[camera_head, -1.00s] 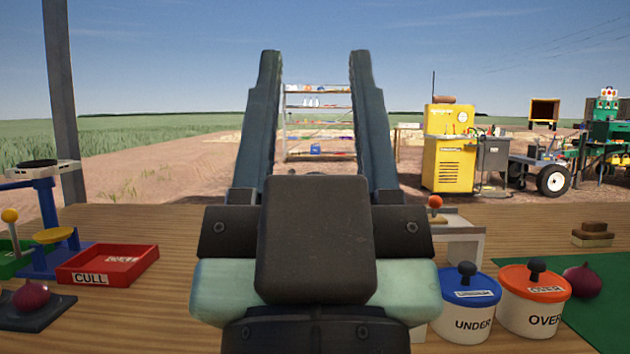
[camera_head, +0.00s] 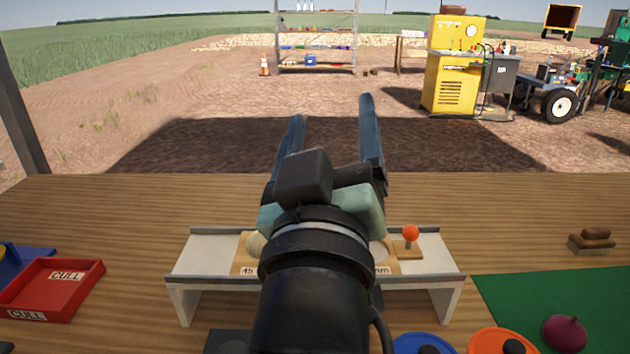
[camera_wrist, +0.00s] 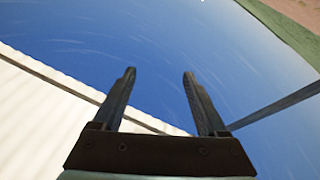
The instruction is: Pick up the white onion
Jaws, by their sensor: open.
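My gripper (camera_head: 331,110) is open and empty, raised above the bench and pointing away. In the wrist view my gripper (camera_wrist: 159,74) has its fingers apart, with only sky and a pale slatted surface behind.
A red CULL tray (camera_head: 55,290) lies at left. An orange-knobbed lever (camera_head: 410,240) stands on the stand's right side. Blue (camera_head: 420,344) and orange (camera_head: 500,341) lids, a red onion (camera_head: 565,333) on a green mat (camera_head: 520,290) and a brush (camera_head: 592,241) are at right. The far bench is clear.

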